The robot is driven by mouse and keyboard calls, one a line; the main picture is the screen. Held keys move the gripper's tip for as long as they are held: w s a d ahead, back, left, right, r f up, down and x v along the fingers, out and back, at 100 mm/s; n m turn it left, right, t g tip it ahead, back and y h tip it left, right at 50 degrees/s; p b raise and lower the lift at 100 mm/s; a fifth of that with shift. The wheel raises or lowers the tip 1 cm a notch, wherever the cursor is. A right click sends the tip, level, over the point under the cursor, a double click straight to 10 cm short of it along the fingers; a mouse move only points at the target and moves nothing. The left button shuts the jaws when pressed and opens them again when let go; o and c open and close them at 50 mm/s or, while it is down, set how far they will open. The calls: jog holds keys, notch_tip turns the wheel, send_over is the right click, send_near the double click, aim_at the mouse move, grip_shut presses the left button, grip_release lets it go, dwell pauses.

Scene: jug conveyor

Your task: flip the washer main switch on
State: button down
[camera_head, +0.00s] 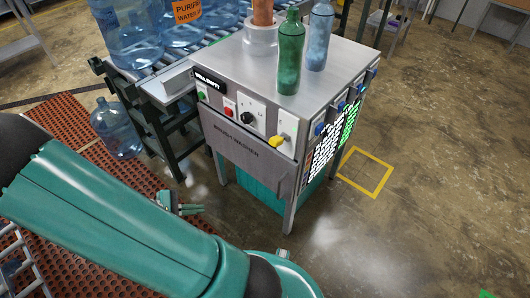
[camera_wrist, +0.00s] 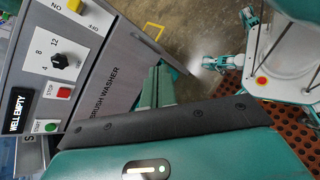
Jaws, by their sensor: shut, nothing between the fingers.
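The washer (camera_head: 235,60) is a grey metal cabinet marked BRUSH WASHER; its front also shows in the wrist view (camera_wrist: 100,75). A yellow-handled switch (camera_head: 278,141) sits on a white plate at the right of its front panel. In the wrist view the yellow handle (camera_wrist: 74,6) is at the top edge, beside small lettering; which position it is in I cannot tell. My gripper (camera_head: 190,209) is left of and below the panel, apart from the switch. In the wrist view its teal fingers (camera_wrist: 158,86) are together and empty.
A black dial (camera_head: 247,117), red button (camera_head: 229,107) and green button (camera_head: 202,96) share the panel. A green bottle (camera_head: 290,52) and blue bottle (camera_head: 319,36) stand on top. A conveyor with large jugs (camera_head: 130,32) is behind left. Floor at right is clear.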

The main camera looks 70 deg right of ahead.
aim_at(277, 141)
jog(key=s+d+f+n+h, duration=0.3)
jog(key=s+d+n+h, duration=0.25)
jog(key=d, duration=0.25)
jog(key=s+d+f+n+h, duration=0.4)
jog(key=s+d+n+h, duration=0.1)
jog(key=d+h, duration=0.25)
jog(key=a+r+x, duration=0.1)
jog(key=r+x, duration=0.1)
jog(key=x, duration=1.1)
jog(key=shift+w+d+r, duration=0.15)
jog(key=shift+w+r, duration=0.1)
jog(key=shift+r, duration=0.2)
jog(key=shift+n, duration=0.25)
jog(key=shift+r, duration=1.2)
